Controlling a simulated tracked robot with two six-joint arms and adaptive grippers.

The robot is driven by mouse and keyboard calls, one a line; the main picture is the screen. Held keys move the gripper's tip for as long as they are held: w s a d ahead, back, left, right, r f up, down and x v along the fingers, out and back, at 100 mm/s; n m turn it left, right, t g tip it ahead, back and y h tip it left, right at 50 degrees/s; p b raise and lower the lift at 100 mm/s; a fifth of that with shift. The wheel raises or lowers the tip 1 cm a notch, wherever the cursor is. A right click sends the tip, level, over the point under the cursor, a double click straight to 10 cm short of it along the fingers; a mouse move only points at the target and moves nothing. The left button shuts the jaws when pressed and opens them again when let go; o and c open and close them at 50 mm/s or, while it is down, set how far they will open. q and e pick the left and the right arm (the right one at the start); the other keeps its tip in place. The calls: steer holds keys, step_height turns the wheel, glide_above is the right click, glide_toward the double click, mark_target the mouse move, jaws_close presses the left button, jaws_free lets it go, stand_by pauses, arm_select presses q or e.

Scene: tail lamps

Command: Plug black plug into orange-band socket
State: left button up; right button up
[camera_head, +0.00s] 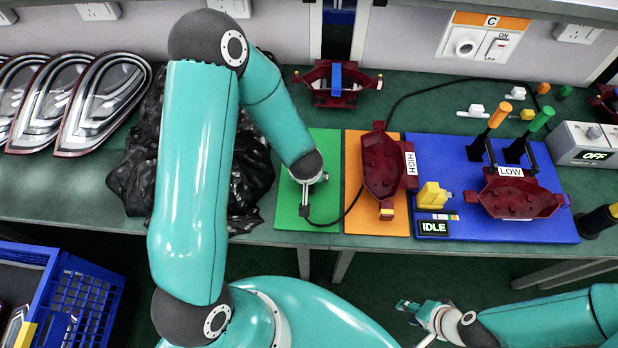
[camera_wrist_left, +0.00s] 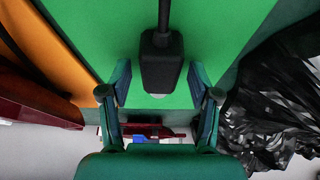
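The black plug (camera_head: 304,211) is on the green mat (camera_head: 325,145), with its cable leading off from it. In the left wrist view the plug (camera_wrist_left: 161,62) lies between the two fingers of my left gripper (camera_wrist_left: 160,82), with a gap on each side. In the head view my left gripper (camera_head: 306,190) points down over the mat, its fingers partly hidden. The orange-band socket (camera_head: 465,44) is on the back wall panel, under an orange strip marked C, beside a switch reading ON and OFF. My right gripper (camera_head: 412,321) is low at the front, looks open and holds nothing.
An orange mat (camera_head: 360,219) and a blue board (camera_head: 540,228) with dark red lamp housings lie right of the green mat. A black bag (camera_head: 255,165) and tail lamps (camera_head: 105,95) are on the left. The black cable (camera_head: 440,87) runs across the bench. Other sockets (camera_head: 578,33) line the wall.

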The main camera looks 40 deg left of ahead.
arm_select(q)
jaws_close()
steer(key=shift+r, duration=0.15)
step_height(320, 180, up, 20)
steer(key=p, duration=0.6)
